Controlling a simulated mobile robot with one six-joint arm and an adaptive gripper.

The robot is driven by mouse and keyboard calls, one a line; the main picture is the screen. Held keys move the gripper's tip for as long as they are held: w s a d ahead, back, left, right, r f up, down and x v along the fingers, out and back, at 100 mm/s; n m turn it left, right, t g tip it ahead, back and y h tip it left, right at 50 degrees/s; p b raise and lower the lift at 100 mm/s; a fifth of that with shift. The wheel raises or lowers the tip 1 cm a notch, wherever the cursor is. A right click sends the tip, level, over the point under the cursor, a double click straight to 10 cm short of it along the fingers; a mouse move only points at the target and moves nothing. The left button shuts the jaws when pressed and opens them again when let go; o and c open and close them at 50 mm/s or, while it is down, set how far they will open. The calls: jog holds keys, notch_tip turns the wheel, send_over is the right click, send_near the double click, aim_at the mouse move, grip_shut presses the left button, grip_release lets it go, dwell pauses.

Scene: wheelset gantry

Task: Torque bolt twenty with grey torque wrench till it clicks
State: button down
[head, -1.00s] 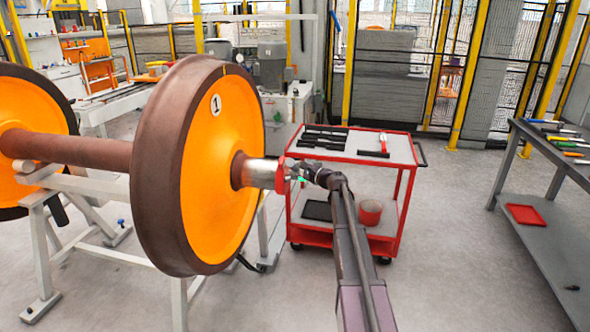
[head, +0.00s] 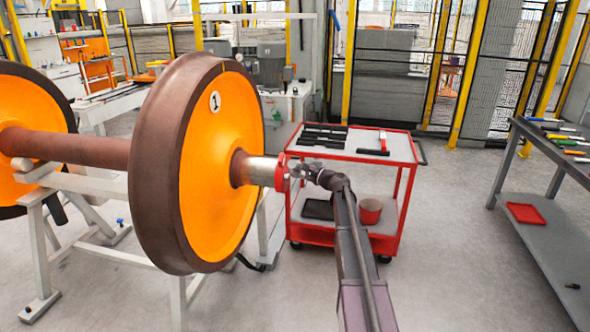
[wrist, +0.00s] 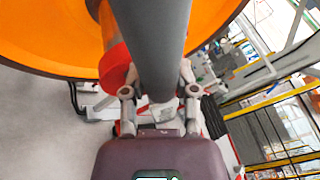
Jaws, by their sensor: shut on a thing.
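My gripper (head: 305,172) is at the red-ringed end (head: 281,173) of the wheelset axle, beside the orange wheel marked 1 (head: 222,150). In the wrist view my gripper (wrist: 158,92) is shut with its two fingers around a thick grey shaft, which looks like the grey torque wrench (wrist: 155,45). The shaft runs up out of the picture, in front of the orange wheel face (wrist: 50,35) and the red axle end (wrist: 114,68). The wrench's working end and bolt twenty cannot be made out in either view.
A red trolley (head: 403,150) stands just behind my gripper, with black tools and a red-handled tool (head: 384,142) on top. A pale stand (head: 95,183) carries the wheelset. A grey workbench (head: 545,135) with tools is at right. The floor between is clear.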

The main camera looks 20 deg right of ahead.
jog(key=shift+s+d, duration=0.6)
jog(key=shift+d, duration=0.25)
jog(key=shift+s+d, duration=0.55)
jog(key=shift+d, duration=0.4)
jog(key=shift+s+d, duration=0.7)
jog(key=shift+d, duration=0.3)
jog(key=shift+s+d, duration=0.7)
jog(key=shift+d, duration=0.25)
